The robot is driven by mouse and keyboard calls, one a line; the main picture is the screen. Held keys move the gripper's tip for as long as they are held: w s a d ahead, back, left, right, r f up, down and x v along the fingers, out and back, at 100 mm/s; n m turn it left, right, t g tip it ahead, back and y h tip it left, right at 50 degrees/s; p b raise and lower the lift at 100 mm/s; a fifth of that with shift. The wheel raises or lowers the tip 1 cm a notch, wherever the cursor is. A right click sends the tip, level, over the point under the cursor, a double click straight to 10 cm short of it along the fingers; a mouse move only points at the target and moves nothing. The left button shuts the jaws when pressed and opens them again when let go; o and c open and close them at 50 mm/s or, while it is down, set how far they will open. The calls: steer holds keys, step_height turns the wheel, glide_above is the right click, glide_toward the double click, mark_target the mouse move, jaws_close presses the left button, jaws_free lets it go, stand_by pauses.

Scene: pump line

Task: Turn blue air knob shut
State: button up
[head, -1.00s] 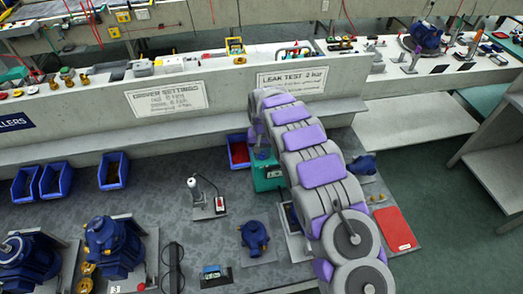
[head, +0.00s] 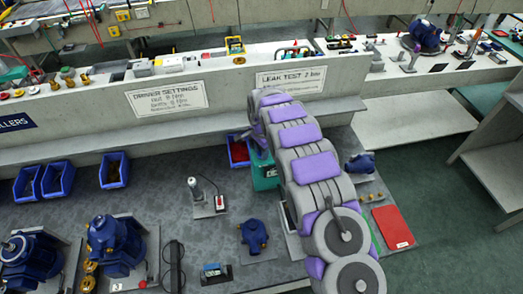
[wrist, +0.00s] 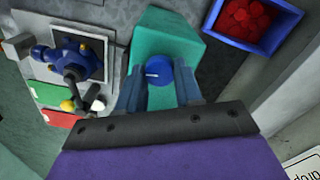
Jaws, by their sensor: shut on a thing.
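The blue air knob (wrist: 158,66) shows in the wrist view, with a short white mark on its face pointing left. It sits on a teal box (wrist: 165,32). My gripper (wrist: 159,84) is shut on the knob, one finger on each side of it. The fingers partly cover the knob's lower sides. In the head view the teal box (head: 265,181) shows beside my arm, and my arm hides the knob and most of my gripper.
A blue bin with red parts (wrist: 258,18) stands close to the teal box. On its other side is a fixture with a dark blue pump (wrist: 78,58). A concrete ledge wall with a leak test sign (head: 291,79) rises behind. Blue bins and pumps stand at left.

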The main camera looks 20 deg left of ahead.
mark_target(260, 152)
steer(key=shift+a+r+m, duration=0.1)
steer(key=shift+a+m, duration=0.05)
steer(key=shift+m, duration=0.85)
steer(key=o, duration=1)
steer(key=shift+a, duration=0.15)
steer(key=shift+o, duration=0.2)
steer(key=shift+d+r, duration=0.2)
steer(key=shift+r, duration=0.15)
step_height(260, 152, up, 16)
steer(key=p, duration=0.1)
steer(key=shift+a+r, duration=0.15)
steer(key=shift+a, duration=0.1)
